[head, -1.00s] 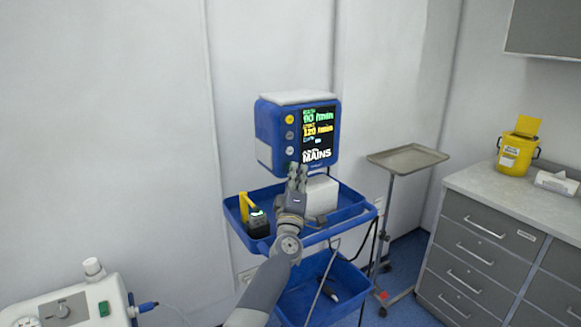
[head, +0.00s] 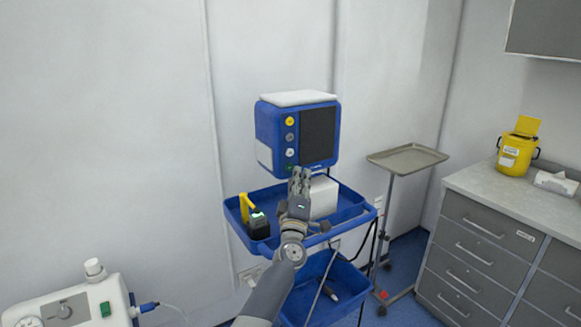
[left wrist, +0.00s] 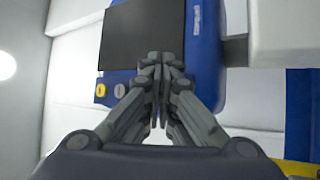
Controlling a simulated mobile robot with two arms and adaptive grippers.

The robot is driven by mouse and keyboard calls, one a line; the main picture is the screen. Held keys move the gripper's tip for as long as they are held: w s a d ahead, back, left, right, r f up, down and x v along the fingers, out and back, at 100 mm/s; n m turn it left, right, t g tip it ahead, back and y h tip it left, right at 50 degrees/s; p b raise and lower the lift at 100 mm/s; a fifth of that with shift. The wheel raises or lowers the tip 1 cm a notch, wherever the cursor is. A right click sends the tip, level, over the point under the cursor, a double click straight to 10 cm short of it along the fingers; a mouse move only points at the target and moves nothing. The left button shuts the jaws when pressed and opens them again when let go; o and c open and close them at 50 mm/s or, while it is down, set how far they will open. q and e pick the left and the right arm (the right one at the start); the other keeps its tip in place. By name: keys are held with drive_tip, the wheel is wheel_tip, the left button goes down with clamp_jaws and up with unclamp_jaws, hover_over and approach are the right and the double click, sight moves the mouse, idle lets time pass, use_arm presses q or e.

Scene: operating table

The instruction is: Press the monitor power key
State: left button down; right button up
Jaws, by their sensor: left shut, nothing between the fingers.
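The blue monitor (head: 268,126) stands above the trolley, and its screen (head: 318,136) is dark. Its front has a column of round keys left of the screen: a yellow key (head: 290,121) on top, grey and white ones below, and a green key (head: 290,167) at the bottom. My left gripper (head: 298,172) is shut and empty, just below the monitor's lower front edge, close to the green key. In the left wrist view the shut fingers (left wrist: 160,62) overlap the monitor face beside the dark screen (left wrist: 140,36); they hide part of the key row, and contact cannot be told. My right gripper is not in view.
The blue trolley (head: 349,217) carries a black and yellow device (head: 258,222) and a white box (head: 323,196). A metal tray stand (head: 408,158) is to the right, then grey drawers (head: 480,246). A white machine (head: 62,301) stands lower left.

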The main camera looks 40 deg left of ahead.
use_arm(q)
drive_tip(key=shift+s+d+p, duration=0.35)
drive_tip(key=shift+d, duration=0.45)
drive_tip(key=shift+s+d+p, duration=0.35)
drive_tip(key=shift+d+p, duration=0.05)
drive_tip(key=shift+d, duration=0.45)
drive_tip(key=shift+s+d+p, duration=0.35)
drive_tip(key=shift+d, duration=0.45)
